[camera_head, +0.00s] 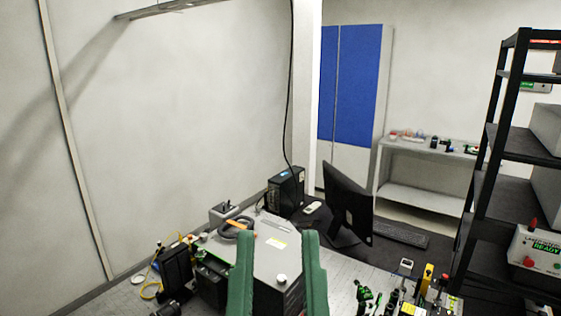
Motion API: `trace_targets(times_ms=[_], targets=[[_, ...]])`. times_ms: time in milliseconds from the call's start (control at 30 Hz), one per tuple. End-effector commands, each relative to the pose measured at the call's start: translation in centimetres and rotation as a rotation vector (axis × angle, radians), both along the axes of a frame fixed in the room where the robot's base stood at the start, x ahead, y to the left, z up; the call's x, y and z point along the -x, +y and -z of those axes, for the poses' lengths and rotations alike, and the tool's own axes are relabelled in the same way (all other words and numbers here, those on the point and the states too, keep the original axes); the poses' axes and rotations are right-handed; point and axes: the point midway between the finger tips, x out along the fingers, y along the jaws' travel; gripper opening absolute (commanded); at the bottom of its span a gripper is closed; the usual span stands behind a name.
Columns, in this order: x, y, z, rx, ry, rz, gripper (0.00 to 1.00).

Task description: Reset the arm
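My gripper (278,236) shows at the bottom middle as two green fingers pointing away from the camera. The fingers are apart, with a clear gap and nothing held between them. Behind them in the picture is a grey box-shaped instrument (262,248) on the bench. I cannot tell how far the fingers are from it. The rest of my arm is out of view.
A black monitor (347,205), a keyboard (400,235) and a black computer case (286,190) stand behind the instrument. Small tools crowd the bench at lower right. A black shelf rack (483,190) rises at right. The left wall is bare.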

Motion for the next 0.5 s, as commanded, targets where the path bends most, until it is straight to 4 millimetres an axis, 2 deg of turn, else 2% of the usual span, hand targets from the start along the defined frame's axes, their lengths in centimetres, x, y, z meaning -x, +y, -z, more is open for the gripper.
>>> trace_targets(times_ms=[33, 100, 200, 333, 500], targets=[[0.0, 0.0, -5.0, -0.001, 0.0, -0.002, 0.31], [0.0, 0.1, -8.3, -0.002, 0.001, -0.004, 0.31], [-0.1, 0.1, -11.9, -0.004, 0.002, -0.008, 0.31], [-0.1, 0.1, -14.1, -0.005, 0.004, -0.01, 0.31], [-0.1, 0.2, -14.2, -0.006, 0.004, -0.01, 0.31]])
